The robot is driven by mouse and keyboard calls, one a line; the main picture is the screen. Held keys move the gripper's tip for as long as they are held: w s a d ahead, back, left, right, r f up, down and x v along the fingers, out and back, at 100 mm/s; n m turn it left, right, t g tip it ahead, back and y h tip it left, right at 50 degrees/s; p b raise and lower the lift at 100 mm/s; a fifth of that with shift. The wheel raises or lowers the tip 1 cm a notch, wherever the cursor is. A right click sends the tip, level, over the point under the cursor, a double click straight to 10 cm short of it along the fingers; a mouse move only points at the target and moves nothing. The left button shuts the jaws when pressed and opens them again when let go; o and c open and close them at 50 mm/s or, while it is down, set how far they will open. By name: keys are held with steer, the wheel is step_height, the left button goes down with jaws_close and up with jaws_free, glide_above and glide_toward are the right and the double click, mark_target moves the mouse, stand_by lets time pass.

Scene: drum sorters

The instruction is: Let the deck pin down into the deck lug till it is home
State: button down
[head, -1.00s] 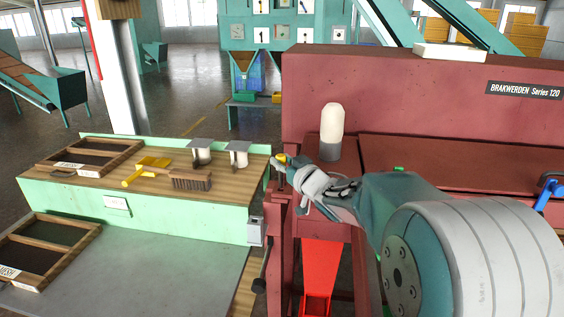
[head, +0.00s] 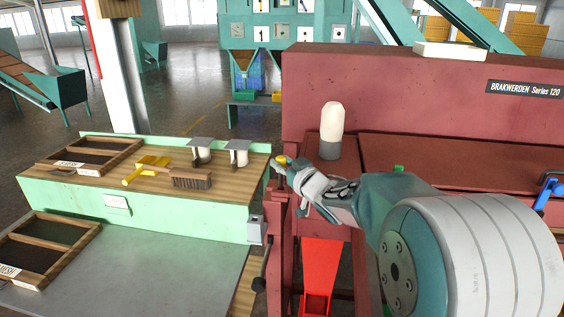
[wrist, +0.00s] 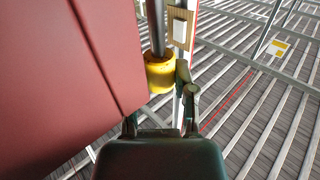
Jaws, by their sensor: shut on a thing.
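My gripper (wrist: 160,108) is shut on the yellow head of the deck pin (wrist: 160,75). The pin's grey shank (wrist: 157,28) runs away from the head toward the top edge of the wrist view, beside the dark red machine body. In the head view my gripper (head: 284,168) is at the machine's left edge, just right of the wooden bench. The yellow head (head: 281,160) shows at its fingertips there. The shank's far end is out of the wrist view. I cannot make out the deck lug clearly, nor how deep the pin sits.
The dark red machine (head: 400,95) stands close to the gripper. A white-topped grey cylinder (head: 332,130) stands on its deck. The wooden-topped bench (head: 120,185) at left holds a brush (head: 191,179), a yellow tool and two small capped pots. A red chute (head: 322,265) lies below the gripper.

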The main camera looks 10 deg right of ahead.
steer(key=shift+f, duration=0.5)
steer(key=shift+c, duration=1.8)
jaws_free()
steer(key=shift+f, duration=0.1)
steer(key=v, duration=1.2)
